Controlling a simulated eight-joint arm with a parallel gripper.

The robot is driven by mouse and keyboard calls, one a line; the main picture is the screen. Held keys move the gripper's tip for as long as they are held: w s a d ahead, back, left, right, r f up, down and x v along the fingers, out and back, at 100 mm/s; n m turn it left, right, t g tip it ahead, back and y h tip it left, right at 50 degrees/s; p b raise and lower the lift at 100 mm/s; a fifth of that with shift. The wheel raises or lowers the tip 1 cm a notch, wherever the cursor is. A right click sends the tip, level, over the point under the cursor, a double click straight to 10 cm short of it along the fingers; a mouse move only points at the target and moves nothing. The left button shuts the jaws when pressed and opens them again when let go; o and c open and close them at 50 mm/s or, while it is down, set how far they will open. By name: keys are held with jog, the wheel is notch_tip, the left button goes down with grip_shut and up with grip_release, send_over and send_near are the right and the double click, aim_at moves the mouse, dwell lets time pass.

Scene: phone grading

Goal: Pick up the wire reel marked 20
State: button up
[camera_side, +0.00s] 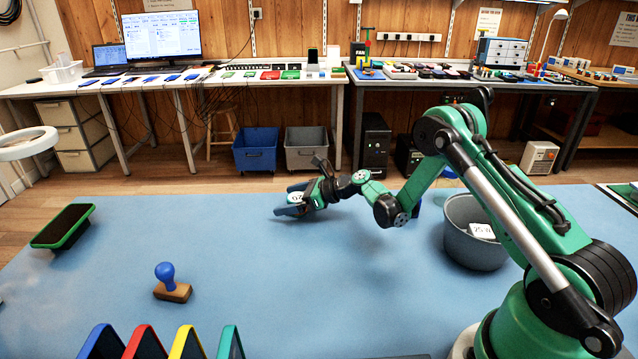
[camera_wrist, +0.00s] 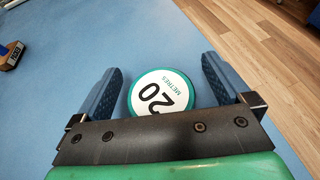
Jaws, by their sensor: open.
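The wire reel marked 20 (camera_wrist: 160,93) has a round white label reading "20 METRES" and a green rim. In the wrist view it lies between the two blue fingers of my gripper (camera_wrist: 164,85), with a gap at the right finger and a narrower one at the left. My gripper is open around it; its near edge is hidden by the gripper's crossbar. In the side view the reel (camera_side: 295,197) shows as a small white patch between the fingers of my gripper (camera_side: 290,203), low over the blue mat (camera_side: 330,290).
A blue-knobbed stamp (camera_side: 172,285), a green-edged phone (camera_side: 63,227) and several coloured upright slots (camera_side: 160,344) are at the left and front. A grey bucket (camera_side: 463,245) stands at the right. The mat's middle is clear. The wooden floor begins beyond the mat's edge.

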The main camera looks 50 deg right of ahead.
jog(key=shift+w+a+f, duration=0.1)
jog(key=shift+w+a, duration=0.05)
jog(key=shift+w, duration=0.1)
jog(key=c, duration=1.3)
jog(key=shift+c, duration=0.2)
